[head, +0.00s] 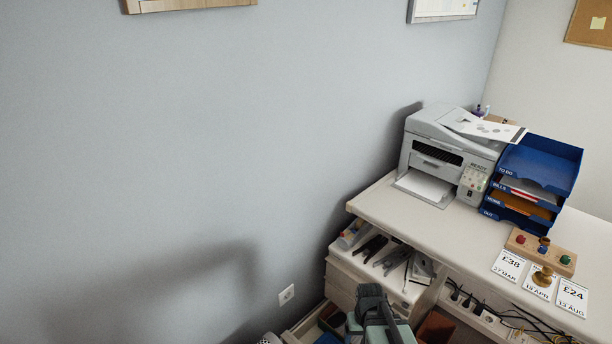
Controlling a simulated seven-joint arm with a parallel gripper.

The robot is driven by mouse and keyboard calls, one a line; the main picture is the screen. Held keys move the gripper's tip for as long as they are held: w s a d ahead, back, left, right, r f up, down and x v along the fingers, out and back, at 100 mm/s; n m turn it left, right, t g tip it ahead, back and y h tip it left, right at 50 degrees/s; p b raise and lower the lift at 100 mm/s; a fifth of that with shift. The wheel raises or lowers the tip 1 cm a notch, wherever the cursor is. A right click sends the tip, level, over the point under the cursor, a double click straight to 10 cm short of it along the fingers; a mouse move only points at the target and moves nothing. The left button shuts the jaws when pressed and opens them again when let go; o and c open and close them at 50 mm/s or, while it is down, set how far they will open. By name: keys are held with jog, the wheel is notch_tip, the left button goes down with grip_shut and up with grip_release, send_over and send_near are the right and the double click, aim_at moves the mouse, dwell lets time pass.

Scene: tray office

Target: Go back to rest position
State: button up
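A dark grey and teal part of my own arm shows at the bottom of the head view, in front of the drawer unit below the desk. No gripper fingers can be made out, so I cannot see whether my gripper holds anything. The desk (400,213) stands at the right. A blue letter tray stack (543,165) with labelled levels stands on it, with papers and an orange item inside. Three price cards (508,266) lie near the desk's front edge. A brass-coloured stamp (543,276) stands on the middle card.
A grey printer (450,150) stands left of the trays. A wooden stamp holder (540,251) sits behind the cards. An open drawer unit (350,268) with tools is under the desk's left end. Cables and a power strip (488,318) are below the desk. Left is bare wall.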

jog(key=s+f+g, duration=0.3)
jog(key=s+f, duration=0.5)
jog(key=s, duration=0.5)
jog(key=s+f+g, duration=0.3)
jog(key=s+f, duration=0.6)
jog(key=s, duration=0.4)
jog(key=shift+s+f, duration=0.15)
jog(key=shift+s, duration=0.25)
